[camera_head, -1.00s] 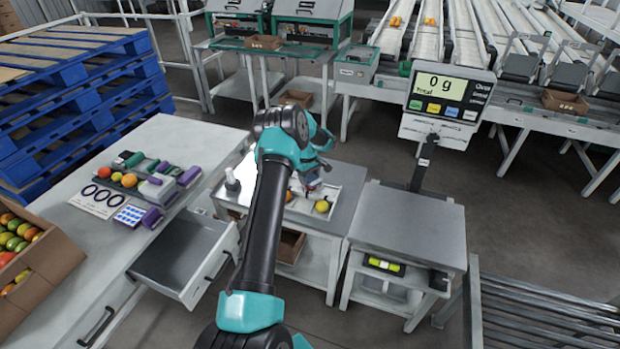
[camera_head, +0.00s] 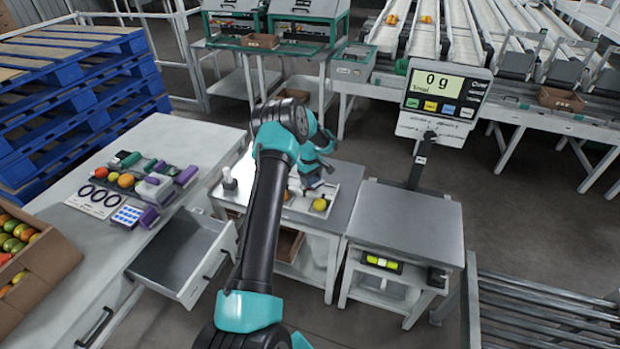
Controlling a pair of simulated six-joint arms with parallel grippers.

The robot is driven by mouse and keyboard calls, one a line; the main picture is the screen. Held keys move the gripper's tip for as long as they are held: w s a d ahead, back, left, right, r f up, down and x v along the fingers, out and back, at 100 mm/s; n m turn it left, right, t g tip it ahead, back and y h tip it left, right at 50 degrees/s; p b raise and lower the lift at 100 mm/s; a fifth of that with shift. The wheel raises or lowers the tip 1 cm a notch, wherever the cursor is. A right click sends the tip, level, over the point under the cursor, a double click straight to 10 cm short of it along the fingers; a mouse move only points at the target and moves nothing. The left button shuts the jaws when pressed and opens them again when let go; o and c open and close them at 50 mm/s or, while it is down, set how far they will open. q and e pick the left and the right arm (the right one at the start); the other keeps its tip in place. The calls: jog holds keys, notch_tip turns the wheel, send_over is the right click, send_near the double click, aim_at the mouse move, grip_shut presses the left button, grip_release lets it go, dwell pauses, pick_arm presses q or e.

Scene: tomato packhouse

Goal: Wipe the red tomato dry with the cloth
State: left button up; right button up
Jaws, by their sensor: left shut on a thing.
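My left gripper (camera_head: 313,184) is over the white tray (camera_head: 297,207) on the small grey table. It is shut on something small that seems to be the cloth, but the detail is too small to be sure. A yellow-orange tomato (camera_head: 320,204) sits in the tray just below and right of the gripper. An orange-red fruit (camera_head: 288,195) shows in part beside my arm, which hides part of the tray. A red tomato (camera_head: 101,172) sits on the left bench among other fruit. I cannot tell whether the gripper touches any fruit. My right gripper is out of view.
A scale (camera_head: 407,222) reading 0 g stands right of the small table. A white bottle (camera_head: 229,179) stands at its left side. The left bench (camera_head: 190,135) has an open drawer (camera_head: 178,255) and a fruit box (camera_head: 45,268). Metal rollers (camera_head: 540,315) lie at lower right.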

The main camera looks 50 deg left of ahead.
pick_arm(q)
jog(key=shift+s+a+f, duration=0.1)
jog(key=shift+s+f, duration=0.05)
jog(key=shift+f, duration=0.1)
jog(key=shift+a, duration=1.15)
jog(key=shift+w+r, duration=0.1)
jog(key=shift+w, duration=0.1)
dwell(0.3)
jog(key=shift+s+d, duration=0.15)
jog(key=shift+d, duration=1.2)
jog(key=shift+f, duration=0.2)
jog(key=shift+a, duration=0.15)
